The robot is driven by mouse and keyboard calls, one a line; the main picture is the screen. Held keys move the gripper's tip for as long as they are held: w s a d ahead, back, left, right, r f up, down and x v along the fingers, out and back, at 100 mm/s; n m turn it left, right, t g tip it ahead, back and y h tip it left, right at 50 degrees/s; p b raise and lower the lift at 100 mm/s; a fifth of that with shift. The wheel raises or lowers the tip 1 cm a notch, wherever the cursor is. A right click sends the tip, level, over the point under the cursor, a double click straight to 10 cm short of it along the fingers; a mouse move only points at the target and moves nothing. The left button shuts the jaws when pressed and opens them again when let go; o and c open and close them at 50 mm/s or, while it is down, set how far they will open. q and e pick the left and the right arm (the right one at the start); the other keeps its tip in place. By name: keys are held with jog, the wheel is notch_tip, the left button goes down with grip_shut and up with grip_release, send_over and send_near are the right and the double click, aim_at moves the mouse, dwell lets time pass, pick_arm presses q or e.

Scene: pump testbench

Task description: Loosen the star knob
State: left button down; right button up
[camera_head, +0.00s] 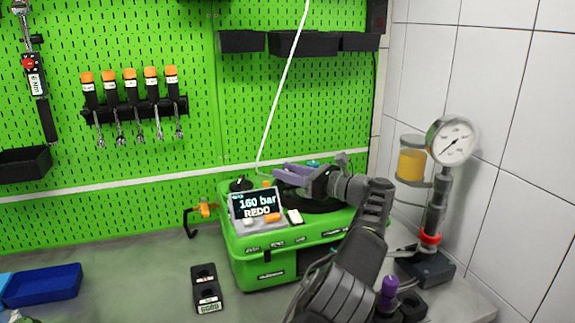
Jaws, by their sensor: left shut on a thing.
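My left gripper (310,176) is over the back of the green test unit (263,270), its arm reaching up from the bottom of the view. It is shut on what I take to be the star knob, mostly hidden by the jaws; only a small blue piece (313,163) shows behind the fingers. A black round part (322,206) of the unit lies under the gripper. The unit's display (256,204) reads "160 bar" and "REDO". My right gripper is not in view.
A pump with a pressure gauge (452,141) and a yellow-filled reservoir (411,164) stands at the right. A black two-hole holder (206,288) lies in front left of the unit. A blue tray (42,286) sits far left. Tools hang on the green pegboard (110,190).

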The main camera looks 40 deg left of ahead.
pick_arm(q)
jog(key=c, duration=1)
grip_release()
